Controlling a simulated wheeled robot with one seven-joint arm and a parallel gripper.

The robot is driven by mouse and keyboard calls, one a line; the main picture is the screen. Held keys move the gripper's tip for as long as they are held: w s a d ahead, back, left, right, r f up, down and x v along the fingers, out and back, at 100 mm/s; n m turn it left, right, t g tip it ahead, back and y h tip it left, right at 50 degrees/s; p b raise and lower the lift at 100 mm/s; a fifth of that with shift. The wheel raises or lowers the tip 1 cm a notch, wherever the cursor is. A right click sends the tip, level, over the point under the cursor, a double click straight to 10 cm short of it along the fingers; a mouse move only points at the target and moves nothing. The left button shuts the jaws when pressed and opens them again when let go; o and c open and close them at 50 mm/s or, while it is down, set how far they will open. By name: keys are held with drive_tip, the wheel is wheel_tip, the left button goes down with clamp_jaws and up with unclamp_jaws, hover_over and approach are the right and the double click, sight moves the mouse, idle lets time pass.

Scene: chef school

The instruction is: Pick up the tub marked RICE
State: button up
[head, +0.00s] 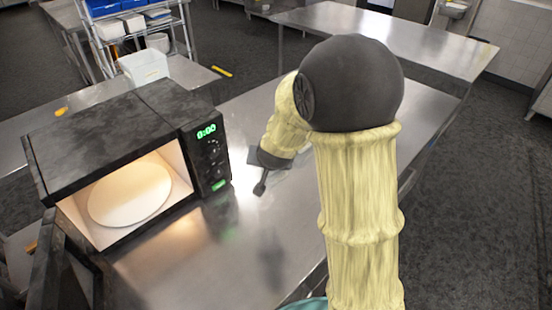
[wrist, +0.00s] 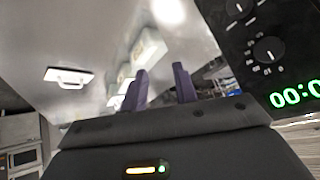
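No marking reading RICE can be read in either view. In the wrist view, pale box-like shapes (wrist: 148,48) stand beyond the fingers on a bright surface, blurred; I cannot tell whether one is the tub. My gripper (wrist: 161,88) shows there as two purple fingers standing apart with nothing between them. In the head view my gripper (head: 261,184) is a small dark shape over the metal table, just right of the microwave (head: 110,145). My arm hides part of the table behind it.
The microwave's door is open, its lit interior showing an empty turntable plate (head: 130,193). Its control panel (wrist: 275,50) is close on the right in the wrist view. The metal table (head: 235,225) has clear room in front. A whitish bin (head: 143,66) stands on the table behind.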

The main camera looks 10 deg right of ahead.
drive_tip(key=w+a+f+m+t+h+p, duration=0.15)
drive_tip(key=w+m+h, duration=0.3)
drive_tip(key=w, duration=0.65)
wheel_tip(320, 180, down, 7)
drive_tip(key=s+a+m+g+h+p, duration=0.1)
drive_tip(key=s+m+g+h+p, duration=0.1)
drive_tip(key=h, duration=0.4)
drive_tip(key=shift+r+m, duration=0.15)
drive_tip(key=shift+m, duration=0.7)
drive_tip(key=p+x, duration=0.2)
drive_tip(key=x, duration=0.5)
drive_tip(key=shift+s+r+p, duration=0.1)
drive_tip(key=shift+p, duration=0.25)
drive_tip(key=shift+d, duration=0.15)
